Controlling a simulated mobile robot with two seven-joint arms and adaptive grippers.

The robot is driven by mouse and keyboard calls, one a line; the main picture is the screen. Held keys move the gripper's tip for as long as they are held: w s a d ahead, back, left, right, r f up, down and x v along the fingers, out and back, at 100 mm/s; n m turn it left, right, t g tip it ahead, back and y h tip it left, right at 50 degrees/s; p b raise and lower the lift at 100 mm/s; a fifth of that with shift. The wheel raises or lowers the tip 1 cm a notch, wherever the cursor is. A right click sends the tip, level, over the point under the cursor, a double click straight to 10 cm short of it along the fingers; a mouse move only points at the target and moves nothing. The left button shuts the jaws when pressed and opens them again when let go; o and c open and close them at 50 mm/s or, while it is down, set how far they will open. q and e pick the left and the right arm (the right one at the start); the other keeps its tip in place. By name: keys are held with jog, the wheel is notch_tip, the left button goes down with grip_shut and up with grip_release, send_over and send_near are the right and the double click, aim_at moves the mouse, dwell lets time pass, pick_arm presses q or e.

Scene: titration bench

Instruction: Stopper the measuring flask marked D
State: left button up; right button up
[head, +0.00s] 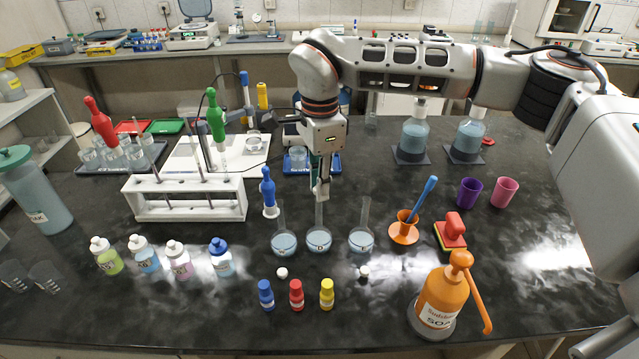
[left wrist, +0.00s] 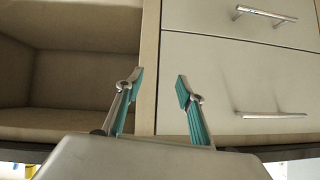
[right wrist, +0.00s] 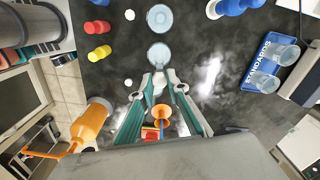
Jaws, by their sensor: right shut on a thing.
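Three round measuring flasks stand in a row: left (head: 284,243), middle (head: 319,239) and right (head: 361,240). Their marks are too small to read surely. Loose white stoppers lie on the bench in front of the left (head: 282,272) and right (head: 363,271) flasks. My right gripper (head: 321,193) points down at the mouth of the middle flask. It is shut on a small pale thing, apparently a stopper, largely hidden by the fingers; whether it touches the neck I cannot tell. My left gripper (left wrist: 162,86) is open and empty before a cabinet.
Blue (head: 266,295), red (head: 297,295) and yellow (head: 327,294) bottles stand in front of the flasks. A white rack (head: 185,207) stands left.

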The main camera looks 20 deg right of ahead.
dwell(0.3)
jog(key=o, duration=0.7)
jog(key=shift+o, duration=0.2)
jog(key=o, duration=0.5)
jog(key=shift+r, duration=0.1)
jog(key=shift+r, duration=3.4)
jog(key=shift+c, duration=0.4)
